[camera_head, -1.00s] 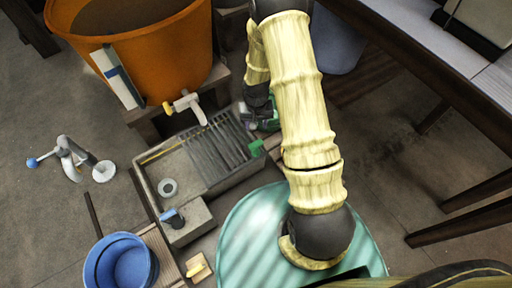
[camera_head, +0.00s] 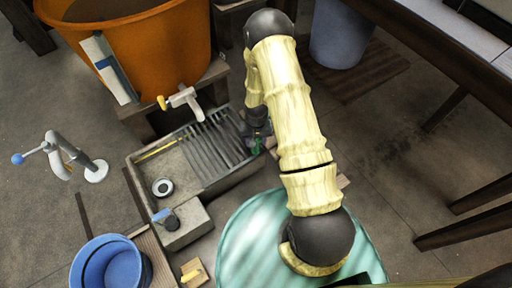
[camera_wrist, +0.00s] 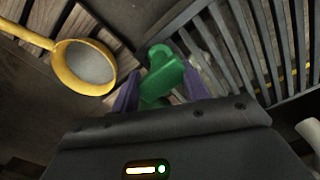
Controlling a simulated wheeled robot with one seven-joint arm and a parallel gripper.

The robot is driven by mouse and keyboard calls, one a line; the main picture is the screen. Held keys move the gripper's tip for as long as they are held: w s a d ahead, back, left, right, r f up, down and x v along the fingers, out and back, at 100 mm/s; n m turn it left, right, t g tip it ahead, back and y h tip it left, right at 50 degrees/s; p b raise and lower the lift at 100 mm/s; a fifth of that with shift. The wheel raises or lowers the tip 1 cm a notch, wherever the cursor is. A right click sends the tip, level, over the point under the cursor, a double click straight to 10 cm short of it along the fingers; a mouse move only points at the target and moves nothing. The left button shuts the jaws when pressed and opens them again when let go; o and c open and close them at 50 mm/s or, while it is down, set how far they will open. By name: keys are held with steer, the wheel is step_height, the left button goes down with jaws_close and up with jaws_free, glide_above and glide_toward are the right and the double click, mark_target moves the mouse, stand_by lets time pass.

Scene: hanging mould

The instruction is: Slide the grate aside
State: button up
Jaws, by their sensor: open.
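The grate (camera_head: 212,145), a grey slatted rack, lies over the right part of a stone trough (camera_head: 150,197). It also shows at the right of the wrist view (camera_wrist: 262,45). A green handle-like block (camera_wrist: 163,75) sits by the grate's end; whether it is fixed to the grate I cannot tell. My gripper (camera_wrist: 160,90) is open, with its purple fingers on either side of the green block. Whether they touch it is unclear. In the head view my gripper (camera_head: 258,140) is at the grate's right end, and the green block is mostly hidden.
An orange tub (camera_head: 150,55) with a white tap (camera_head: 181,100) stands behind the trough. A blue bucket (camera_head: 108,265) and a hand pump (camera_head: 62,155) stand to the left. A teal round top (camera_head: 250,235) lies in front. A yellow-rimmed strainer (camera_wrist: 60,62) is near my gripper.

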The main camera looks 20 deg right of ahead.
steer(key=shift+f+b, duration=0.5)
steer(key=shift+f, duration=1)
jaws_close()
